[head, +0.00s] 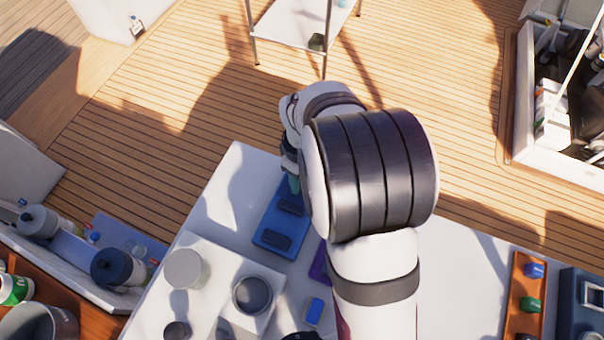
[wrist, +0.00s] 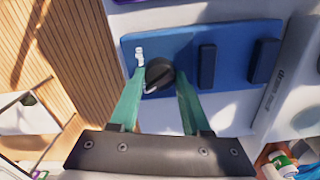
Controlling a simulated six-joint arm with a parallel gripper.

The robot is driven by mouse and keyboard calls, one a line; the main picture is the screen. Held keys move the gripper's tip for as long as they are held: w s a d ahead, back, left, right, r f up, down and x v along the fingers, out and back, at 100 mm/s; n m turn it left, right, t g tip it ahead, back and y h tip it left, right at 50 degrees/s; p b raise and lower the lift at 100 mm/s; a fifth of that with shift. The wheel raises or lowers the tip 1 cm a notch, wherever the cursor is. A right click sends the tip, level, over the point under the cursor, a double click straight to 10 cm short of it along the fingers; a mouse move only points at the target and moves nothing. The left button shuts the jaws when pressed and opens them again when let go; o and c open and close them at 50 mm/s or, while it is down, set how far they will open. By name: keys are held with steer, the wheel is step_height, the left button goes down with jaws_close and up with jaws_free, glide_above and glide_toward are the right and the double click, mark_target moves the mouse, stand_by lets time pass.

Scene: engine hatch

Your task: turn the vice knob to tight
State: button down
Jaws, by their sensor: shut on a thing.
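The vice is a blue plate (head: 266,232) with two dark jaw blocks on the white table, and it also shows in the wrist view (wrist: 225,42). Its round dark knob (wrist: 160,76) is at the left end of the plate in the wrist view, with a lighter grey bar across it. My gripper (wrist: 161,82) has its two green fingers on either side of the knob, shut on it. In the head view my gripper (head: 294,185) is at the far end of the plate, where the arm hides the knob. A small white mark (wrist: 139,55) is beside the knob.
A grey cup (head: 185,269) and a dark round container (head: 252,294) stand near the vice. A small blue block (head: 314,311) lies closer. An orange holder (head: 525,295) with coloured pieces is at the right. The table between is mostly clear.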

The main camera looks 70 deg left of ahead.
steer(key=m, duration=1.1)
steer(key=shift+m, duration=1.8)
steer(key=shift+c, duration=1.8)
jaws_free()
steer(key=shift+r, duration=0.15)
